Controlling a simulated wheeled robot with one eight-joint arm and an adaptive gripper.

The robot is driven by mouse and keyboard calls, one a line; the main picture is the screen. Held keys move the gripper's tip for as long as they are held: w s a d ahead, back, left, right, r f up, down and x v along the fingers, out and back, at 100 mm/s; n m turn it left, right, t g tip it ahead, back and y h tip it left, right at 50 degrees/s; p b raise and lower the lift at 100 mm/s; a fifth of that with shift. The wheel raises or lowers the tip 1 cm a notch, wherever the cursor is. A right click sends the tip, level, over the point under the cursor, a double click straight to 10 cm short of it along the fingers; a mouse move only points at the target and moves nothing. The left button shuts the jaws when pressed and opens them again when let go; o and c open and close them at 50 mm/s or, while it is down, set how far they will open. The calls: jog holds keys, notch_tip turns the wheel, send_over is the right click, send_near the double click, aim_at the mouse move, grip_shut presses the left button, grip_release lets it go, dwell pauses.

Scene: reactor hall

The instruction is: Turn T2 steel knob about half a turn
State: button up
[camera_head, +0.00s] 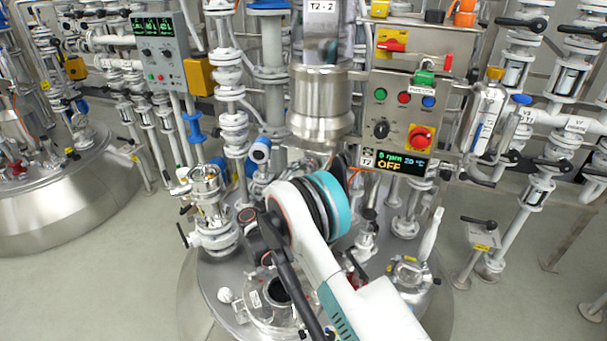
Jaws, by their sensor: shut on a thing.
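The T2 control box (400,110) is a steel panel right of centre. It carries a dark rotary knob (381,129), the only turning knob I make out on it; I cannot tell whether this is the steel knob. Its display (395,162), labelled T2, reads 5 rpm, 20 °C and OFF. My white and teal arm rises from the bottom right to a joint just below and left of the display. My gripper cannot be made out; it seems hidden behind my arm. Nothing visibly touches the dark knob.
Green, red and blue buttons and a red emergency stop (421,138) share the box. A steel cylinder (320,103) hangs left of it. The reactor lid (215,275) below is crowded with fittings. White valve pipes (520,120) stand right. Floor (100,270) is open at left.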

jog(key=shift+r+m+g+y+p, duration=0.15)
jog(key=shift+m+g, duration=0.4)
jog(key=shift+m, duration=0.85)
jog(key=shift+f+m+g+y+p, duration=0.15)
jog(key=shift+m+g, duration=0.4)
jog(key=shift+m, duration=0.85)
jog(key=shift+r, duration=0.1)
jog(key=o, duration=0.9)
jog(key=shift+o, duration=0.2)
jog(key=v, duration=1.2)
